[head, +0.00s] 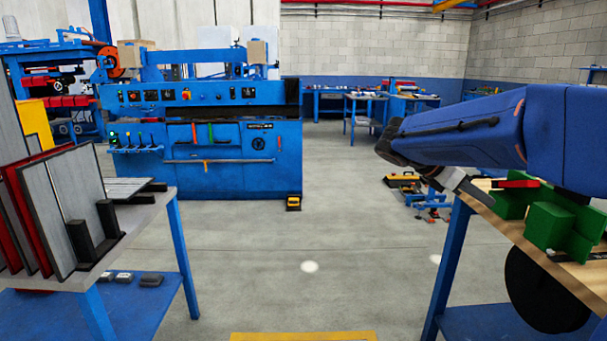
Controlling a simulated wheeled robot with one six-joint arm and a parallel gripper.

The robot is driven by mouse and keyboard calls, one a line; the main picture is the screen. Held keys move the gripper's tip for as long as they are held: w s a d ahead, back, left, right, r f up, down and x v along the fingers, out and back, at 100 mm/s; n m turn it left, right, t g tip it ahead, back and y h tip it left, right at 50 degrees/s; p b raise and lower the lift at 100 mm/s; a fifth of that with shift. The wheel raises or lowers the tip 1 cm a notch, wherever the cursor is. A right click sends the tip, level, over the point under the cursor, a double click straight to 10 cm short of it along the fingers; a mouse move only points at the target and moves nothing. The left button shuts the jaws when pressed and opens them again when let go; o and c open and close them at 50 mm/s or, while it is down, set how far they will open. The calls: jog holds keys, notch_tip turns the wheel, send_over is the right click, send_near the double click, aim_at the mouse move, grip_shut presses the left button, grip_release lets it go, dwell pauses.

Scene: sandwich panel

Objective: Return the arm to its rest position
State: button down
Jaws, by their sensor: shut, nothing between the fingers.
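My blue arm (465,128) reaches in from the right edge, over the right workbench, and its dark wrist joint (396,146) is at its left end. My gripper (470,190) hangs below the arm, small and partly hidden, by the near left edge of the bench's wooden top. It is shut with nothing seen in it. Green blocks (548,226) and a red piece (518,184) are on the bench just right of it.
A left table (150,212) holds upright panels (48,215) and black blocks. A blue machine (235,165) stands behind. The right workbench (570,265) has a black disc (535,290) below its top. The grey floor (330,230) between the tables is mostly clear.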

jog(key=s+a+f+m+t+y, duration=0.2)
jog(key=s+a+f+m+y, duration=0.4)
jog(key=s, duration=0.6)
jog(key=s+a+f+m+t+y, duration=0.3)
jog(key=s+a+f+m+y, duration=0.2)
jog(key=s+f+m, duration=0.6)
jog(key=s+a+f, duration=0.1)
jog(key=s+a, duration=0.1)
jog(key=shift+s+a+f+m+y, duration=0.15)
jog(key=shift+s+f+m+y, duration=0.15)
jog(key=shift+y, duration=0.1)
